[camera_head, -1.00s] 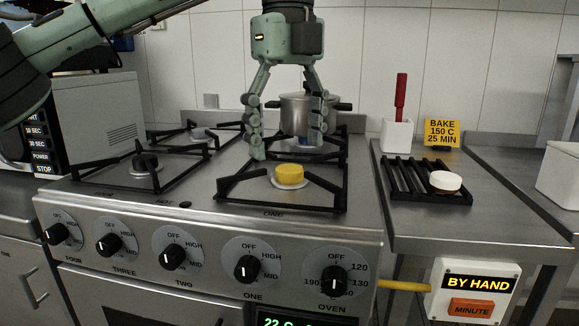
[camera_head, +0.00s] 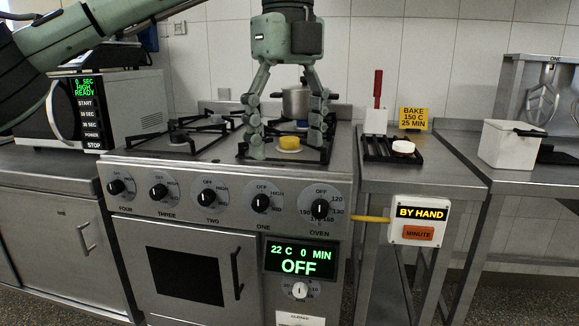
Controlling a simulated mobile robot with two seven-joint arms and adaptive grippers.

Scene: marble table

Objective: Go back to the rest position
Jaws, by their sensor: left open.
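My left gripper (camera_head: 288,135) is open and points down in front of the back of the stove (camera_head: 200,150). Its two fingers are apart, with nothing between them that I can see held. A yellow round piece (camera_head: 289,143) sits on the front right burner, between the fingers in the picture; I cannot tell how far the fingertips are above the burner. A steel pot (camera_head: 296,101) stands on the back right burner, partly hidden by the gripper. My right gripper is not in view.
A microwave (camera_head: 95,110) stands at the left. Right of the stove, a black rack (camera_head: 380,152) holds a white-topped round item (camera_head: 403,147). A white box labelled BY HAND (camera_head: 418,220) is below. A white container (camera_head: 508,143) stands farther right. The oven display reads OFF.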

